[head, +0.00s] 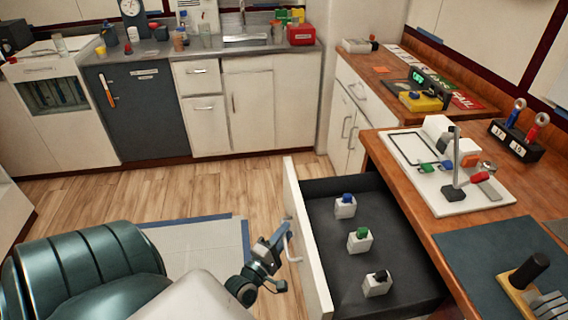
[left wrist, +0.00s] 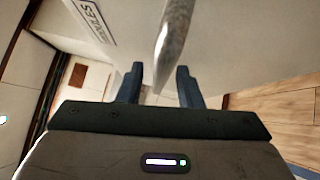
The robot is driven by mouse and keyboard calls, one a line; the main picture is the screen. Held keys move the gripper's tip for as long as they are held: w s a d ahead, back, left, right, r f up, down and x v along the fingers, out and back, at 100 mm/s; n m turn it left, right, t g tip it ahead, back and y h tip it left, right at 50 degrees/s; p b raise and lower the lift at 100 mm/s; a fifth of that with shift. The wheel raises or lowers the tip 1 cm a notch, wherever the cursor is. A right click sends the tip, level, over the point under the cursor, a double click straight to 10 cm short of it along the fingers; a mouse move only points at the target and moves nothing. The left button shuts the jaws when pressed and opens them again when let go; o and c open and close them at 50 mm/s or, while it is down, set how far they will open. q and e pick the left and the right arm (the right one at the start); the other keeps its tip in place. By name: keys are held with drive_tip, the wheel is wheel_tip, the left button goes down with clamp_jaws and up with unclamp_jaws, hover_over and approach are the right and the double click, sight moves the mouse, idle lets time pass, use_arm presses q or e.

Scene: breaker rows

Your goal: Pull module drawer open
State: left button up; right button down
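The module drawer (head: 308,238) stands pulled out from under the wooden bench. Inside its dark tray are three white modules with a blue (head: 346,208), a green (head: 360,240) and a black top (head: 377,284). A pale bar handle (head: 292,248) is on its white front. My left gripper (head: 278,238) is at the handle, outside the drawer front. In the left wrist view its two dark fingers (left wrist: 160,78) are apart, with the metal handle (left wrist: 172,40) between them in the picture and gaps on both sides. The label on the drawer front shows upside down. My right gripper is not in view.
The wooden bench (head: 465,240) on the right carries a white board (head: 440,180) with a stand and coloured pieces. A yellow device (head: 420,102) is on the farther counter. The wooden floor left of the drawer is clear, with a pale blue-edged mat (head: 205,245).

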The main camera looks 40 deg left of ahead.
use_arm(q)
drive_tip(key=shift+s, duration=0.1)
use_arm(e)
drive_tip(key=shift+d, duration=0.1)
